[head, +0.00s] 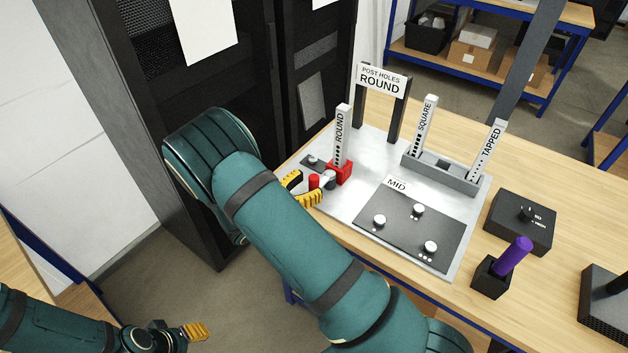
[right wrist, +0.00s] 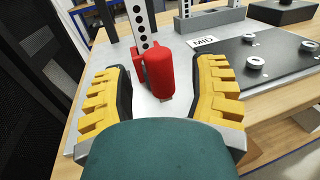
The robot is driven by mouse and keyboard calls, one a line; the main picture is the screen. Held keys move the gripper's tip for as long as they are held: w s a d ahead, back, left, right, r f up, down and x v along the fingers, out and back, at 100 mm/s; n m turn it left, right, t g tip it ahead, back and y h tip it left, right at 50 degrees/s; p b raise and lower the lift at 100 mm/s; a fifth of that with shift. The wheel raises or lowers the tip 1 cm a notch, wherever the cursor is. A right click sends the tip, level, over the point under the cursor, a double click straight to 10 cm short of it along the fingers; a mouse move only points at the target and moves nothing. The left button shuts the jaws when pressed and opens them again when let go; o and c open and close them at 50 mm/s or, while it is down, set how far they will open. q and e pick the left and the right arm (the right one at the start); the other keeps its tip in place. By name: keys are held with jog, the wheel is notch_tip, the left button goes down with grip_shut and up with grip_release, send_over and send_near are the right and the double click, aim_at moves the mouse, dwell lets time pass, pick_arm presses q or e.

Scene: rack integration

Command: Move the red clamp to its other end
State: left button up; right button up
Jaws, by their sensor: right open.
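The red clamp (head: 340,173) sits at the foot of the upright post marked ROUND (head: 341,135) on a light metal plate (head: 345,208). Its red cylindrical handle (right wrist: 159,72) points toward my right wrist camera. My right gripper (head: 307,188) is open, with its yellow fingers on either side of the handle. In the right wrist view a gap shows between the handle and each finger. The clamp's body is mostly hidden behind the handle there. My left gripper (head: 195,331) is at the lower left, away from the table, with only one yellow finger clear.
A sign reading POST HOLES ROUND (head: 382,80) stands behind the clamp. A grey holder (head: 440,172) with SQUARE and TAPPED posts is to the right. The dark MID panel (head: 408,225) with knobs lies in front. A purple-handled piece (head: 514,258) stands farther right. Black racks are left.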

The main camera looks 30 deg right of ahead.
jog(key=shift+w+d, duration=0.2)
jog(key=shift+d, duration=1)
jog(key=shift+c, duration=0.4)
grip_shut()
